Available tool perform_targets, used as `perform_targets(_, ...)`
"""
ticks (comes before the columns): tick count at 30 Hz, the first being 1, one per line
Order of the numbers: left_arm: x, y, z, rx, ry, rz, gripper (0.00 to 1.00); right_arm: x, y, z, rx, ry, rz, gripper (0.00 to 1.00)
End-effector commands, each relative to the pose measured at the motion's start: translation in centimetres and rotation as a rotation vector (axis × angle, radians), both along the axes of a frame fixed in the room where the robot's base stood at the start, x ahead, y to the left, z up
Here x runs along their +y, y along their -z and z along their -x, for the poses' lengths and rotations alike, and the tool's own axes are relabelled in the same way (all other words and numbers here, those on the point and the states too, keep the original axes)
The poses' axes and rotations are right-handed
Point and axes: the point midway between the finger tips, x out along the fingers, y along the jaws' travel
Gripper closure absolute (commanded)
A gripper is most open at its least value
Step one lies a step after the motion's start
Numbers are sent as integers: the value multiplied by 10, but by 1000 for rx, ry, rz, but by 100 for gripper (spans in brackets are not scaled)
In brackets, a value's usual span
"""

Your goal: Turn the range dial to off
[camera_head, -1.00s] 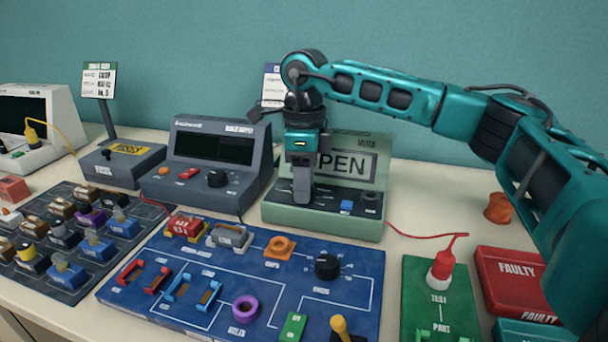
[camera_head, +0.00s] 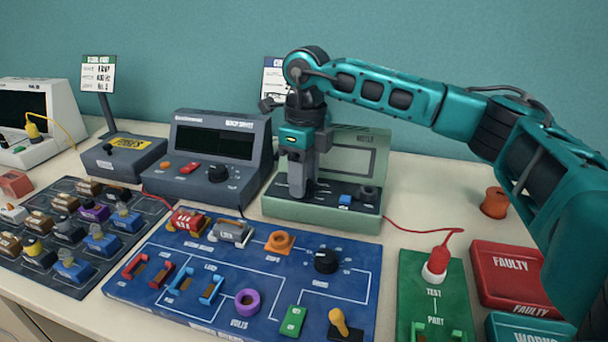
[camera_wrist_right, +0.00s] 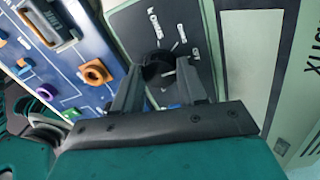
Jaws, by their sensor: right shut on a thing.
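The green meter (camera_head: 282,208) stands at the back middle of the table, and its screen (camera_head: 350,159) is blank. My right gripper (camera_head: 301,192) points down at the left part of its panel. In the right wrist view its fingers (camera_wrist_right: 160,84) are shut on the black range dial (camera_wrist_right: 157,63). Several white labels, one reading OHMS, lie around the dial. The fingers hide the dial in the head view. I cannot read clearly which label the dial points to. My left gripper is not in view.
A blue button (camera_head: 345,200) and a dark round part (camera_head: 368,193) sit right of my gripper on the panel. A grey bench supply (camera_head: 205,185) stands to the left. The blue circuit board (camera_head: 345,292) lies in front. A red lead (camera_head: 412,234) runs rightward.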

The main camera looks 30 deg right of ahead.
Motion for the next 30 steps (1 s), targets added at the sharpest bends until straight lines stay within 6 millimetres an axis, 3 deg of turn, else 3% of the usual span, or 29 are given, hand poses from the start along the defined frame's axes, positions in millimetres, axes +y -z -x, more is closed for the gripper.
perform_targets(2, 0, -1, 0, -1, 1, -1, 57, 1, -1, -1, -4, -1, -2, 89)
perform_targets(3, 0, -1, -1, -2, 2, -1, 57, 1, -1, -1, -4, -1, -2, 58)
perform_targets(11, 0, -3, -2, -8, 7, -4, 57, 0, -1, -1, -3, -2, -2, 33)
perform_targets(21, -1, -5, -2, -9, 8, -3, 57, 0, -8, -1, -2, -2, 0, 33)
perform_targets(30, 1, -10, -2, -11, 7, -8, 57, -3, -68, -3, -7, -2, -3, 33)
